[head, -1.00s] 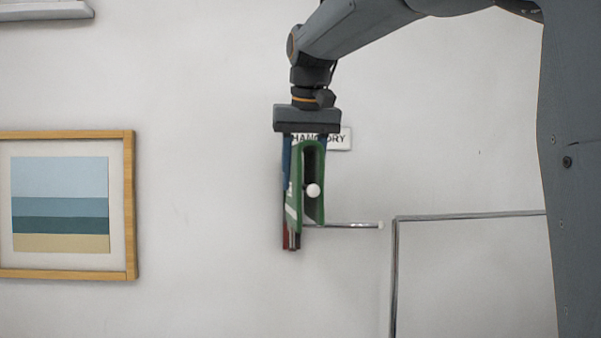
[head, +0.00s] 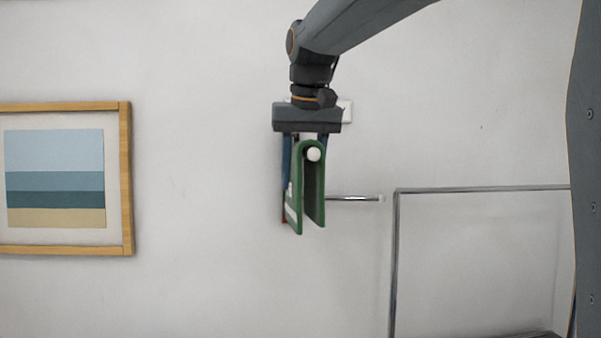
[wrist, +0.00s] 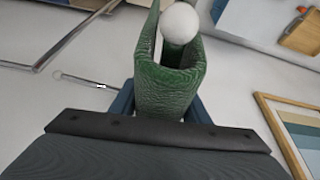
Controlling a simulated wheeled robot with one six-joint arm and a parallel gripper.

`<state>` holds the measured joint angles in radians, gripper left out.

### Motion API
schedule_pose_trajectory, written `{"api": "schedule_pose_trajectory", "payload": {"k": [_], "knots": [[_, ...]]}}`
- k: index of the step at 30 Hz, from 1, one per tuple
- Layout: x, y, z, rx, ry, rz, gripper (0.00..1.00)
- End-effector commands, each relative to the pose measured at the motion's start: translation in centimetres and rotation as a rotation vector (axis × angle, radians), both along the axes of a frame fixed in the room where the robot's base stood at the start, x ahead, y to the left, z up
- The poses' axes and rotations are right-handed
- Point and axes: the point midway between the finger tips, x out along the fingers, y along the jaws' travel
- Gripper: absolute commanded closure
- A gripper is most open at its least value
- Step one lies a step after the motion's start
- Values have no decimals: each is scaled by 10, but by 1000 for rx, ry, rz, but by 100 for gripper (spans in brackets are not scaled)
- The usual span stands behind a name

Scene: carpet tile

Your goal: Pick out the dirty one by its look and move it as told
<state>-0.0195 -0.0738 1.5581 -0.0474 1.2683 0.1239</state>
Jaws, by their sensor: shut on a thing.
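My gripper (head: 305,150) is shut on a green cloth (head: 312,195) with a pale stripe, which hangs folded over in an upside-down U. I cannot tell whether the fold touches the peg. A reddish thing (head: 284,220) shows barely behind the cloth.
A thin metal rod (head: 352,198) sticks out to the right of the cloth. A metal frame (head: 480,188) stands at the lower right. A framed picture (head: 126,180) hangs at left. A white sign (head: 347,111) is mostly hidden behind my gripper. Bare wall lies between.

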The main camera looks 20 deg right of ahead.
Motion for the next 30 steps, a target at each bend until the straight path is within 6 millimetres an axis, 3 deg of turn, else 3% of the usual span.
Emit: {"api": "schedule_pose_trajectory", "payload": {"k": [12, 13, 17, 26, 30], "knots": [[0, 0, -3, 0, -1, 0, 84], [0, 0, -3, 0, -1, 0, 55], [0, 0, -3, 0, -1, 0, 36], [0, 0, -1, 0, -1, 0, 36], [-5, 1, 12, 1, -4, 0, 36]]}}
